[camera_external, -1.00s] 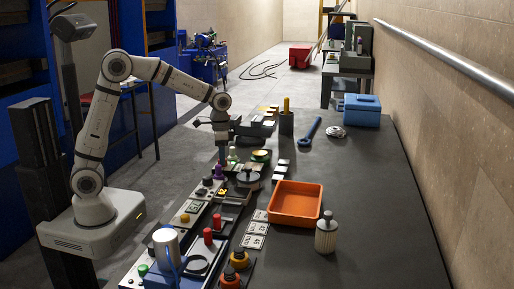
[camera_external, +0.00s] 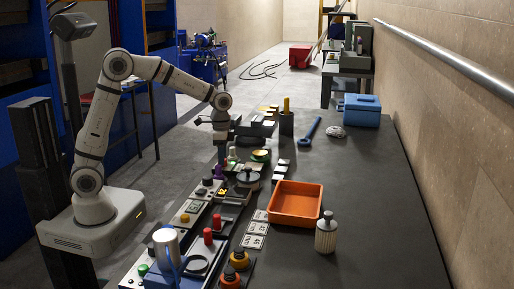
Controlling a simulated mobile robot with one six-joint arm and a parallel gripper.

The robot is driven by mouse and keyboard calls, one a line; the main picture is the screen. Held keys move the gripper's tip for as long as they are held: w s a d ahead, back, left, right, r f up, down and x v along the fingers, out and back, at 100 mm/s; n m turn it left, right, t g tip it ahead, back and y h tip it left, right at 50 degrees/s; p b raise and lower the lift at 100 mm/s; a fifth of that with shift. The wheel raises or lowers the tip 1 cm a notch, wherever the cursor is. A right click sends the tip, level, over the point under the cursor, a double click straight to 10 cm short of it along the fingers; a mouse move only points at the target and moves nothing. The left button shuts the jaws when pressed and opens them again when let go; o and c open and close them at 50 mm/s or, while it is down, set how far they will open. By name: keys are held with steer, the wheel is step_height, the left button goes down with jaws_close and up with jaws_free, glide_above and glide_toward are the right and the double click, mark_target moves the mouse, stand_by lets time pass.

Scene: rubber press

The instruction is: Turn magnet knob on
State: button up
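My gripper (camera_external: 220,160) points down at the end of my arm, over the row of control panels along the left edge of the dark table. Its fingers are too small to tell whether they are open or shut. I cannot tell which of the controls is the magnet knob.
An orange tray (camera_external: 320,207) and a ribbed bottle (camera_external: 326,234) stand on the table (camera_external: 372,215). Red knobs (camera_external: 208,236) and orange-topped parts (camera_external: 239,258) stand at the near left. A blue wrench (camera_external: 310,130) and blue box (camera_external: 362,110) lie farther back. The table's right side is clear.

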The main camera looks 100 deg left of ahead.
steer(key=o, duration=0.3)
steer(key=shift+a+r, duration=0.2)
steer(key=shift+r, duration=3.7)
steer(key=shift+d, duration=0.2)
steer(key=s+d+r+m+p, duration=0.1)
steer(key=s+d, duration=0.2)
steer(key=d, duration=0.5)
steer(key=s+d+r+p, duration=0.1)
steer(key=s+d, duration=0.1)
steer(key=d, duration=0.5)
steer(key=s+d+f+m+t, duration=0.1)
steer(key=s+d+f+t, duration=0.15)
steer(key=s+d, duration=0.9)
step_height(320, 180, down, 21)
steer(key=g+b, duration=0.1)
steer(key=b, duration=1.6)
steer(key=shift+y, duration=0.3)
